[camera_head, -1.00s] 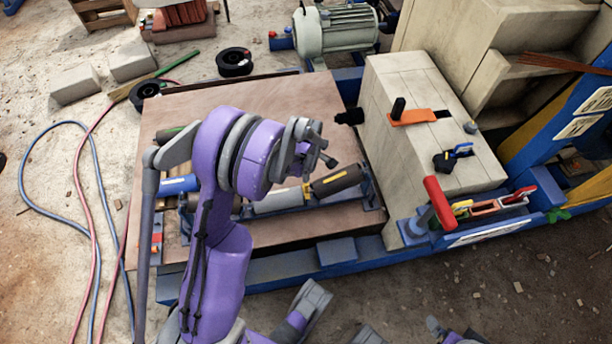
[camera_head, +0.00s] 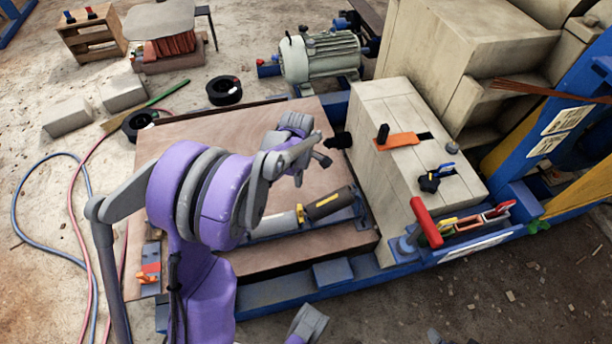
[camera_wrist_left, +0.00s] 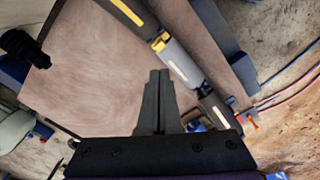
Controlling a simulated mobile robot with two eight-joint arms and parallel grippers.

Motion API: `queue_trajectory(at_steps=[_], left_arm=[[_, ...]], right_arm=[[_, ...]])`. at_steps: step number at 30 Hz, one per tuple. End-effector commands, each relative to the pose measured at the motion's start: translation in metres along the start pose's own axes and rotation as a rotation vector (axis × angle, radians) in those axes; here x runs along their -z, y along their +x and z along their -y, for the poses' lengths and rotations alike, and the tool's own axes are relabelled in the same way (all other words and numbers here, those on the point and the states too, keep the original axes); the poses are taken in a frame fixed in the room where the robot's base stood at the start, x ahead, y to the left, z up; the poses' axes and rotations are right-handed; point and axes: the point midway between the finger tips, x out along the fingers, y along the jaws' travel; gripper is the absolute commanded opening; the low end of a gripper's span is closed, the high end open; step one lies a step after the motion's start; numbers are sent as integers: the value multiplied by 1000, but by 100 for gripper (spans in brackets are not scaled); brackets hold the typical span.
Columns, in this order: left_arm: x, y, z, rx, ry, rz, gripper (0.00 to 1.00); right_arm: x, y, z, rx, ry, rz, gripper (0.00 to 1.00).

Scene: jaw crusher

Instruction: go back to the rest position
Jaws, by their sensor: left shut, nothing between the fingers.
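My left gripper (camera_head: 324,150) is above the brown board (camera_head: 190,128), beside the beige block of the machine. In the left wrist view its fingers (camera_wrist_left: 158,78) are together with nothing between them, pointing over bare board. A row of cylinders with a dark one (camera_head: 329,204) and a grey one (camera_head: 275,222) lies on the board in front of the gripper; my left arm hides its left part in the head view. My right gripper cannot be made out; a grey and purple arm part shows at the bottom edge.
The beige block (camera_head: 400,125) carries an orange plate (camera_head: 398,141) and a dark knob. A red-handled lever (camera_head: 426,222) stands at its front corner. A motor (camera_head: 320,57) stands behind. Hoses and black rings lie on the ground at left.

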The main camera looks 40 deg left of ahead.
Motion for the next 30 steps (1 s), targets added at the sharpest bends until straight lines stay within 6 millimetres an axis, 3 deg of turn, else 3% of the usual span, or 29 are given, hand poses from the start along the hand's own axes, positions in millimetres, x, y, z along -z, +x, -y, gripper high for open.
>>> queue_trajectory(at_steps=[10, 14, 21, 30], left_arm=[[-2, -6, 2, -4, 18, 0, 0], [-18, -23, 16, -32, 151, -5, 0], [-65, -71, 77, -145, 684, -45, 0], [-101, -94, 161, -280, 1338, -155, 0]], right_arm=[[0, -1, 0, 0, 0, 0, 100], [0, -1, 0, 0, 0, 0, 100], [0, -1, 0, 0, 0, 0, 100], [0, -1, 0, 0, 0, 0, 100]])
